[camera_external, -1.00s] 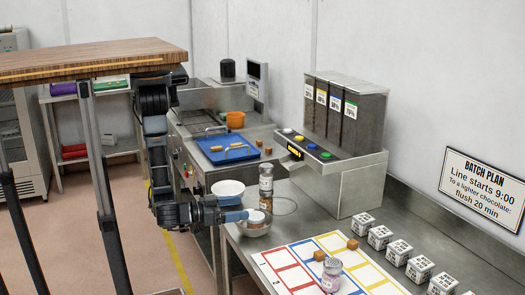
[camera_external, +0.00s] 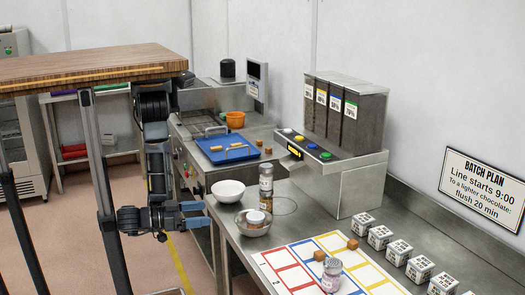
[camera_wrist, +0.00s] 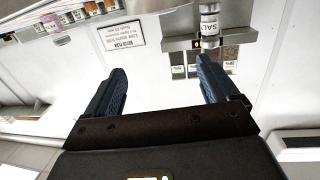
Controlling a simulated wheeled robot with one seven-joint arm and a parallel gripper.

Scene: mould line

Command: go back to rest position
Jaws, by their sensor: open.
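My gripper (camera_external: 203,214) is to the left of the steel counter, off its front edge, at about counter height. In the wrist view my gripper (camera_wrist: 160,85) shows two dark blue fingers spread wide apart, with nothing between them. In the external view my arm hangs down beside the wooden top and bends at the bottom toward the counter. The gripper is clear of the white bowl and of the metal bowl on the counter.
On the counter (camera_external: 285,238) near the gripper stand a white bowl (camera_external: 228,190), a metal bowl (camera_external: 246,229) holding something, and stacked jars (camera_external: 266,180). A colored grid mat (camera_external: 290,268) lies further right. The wooden top (camera_external: 90,62) is beside my arm.

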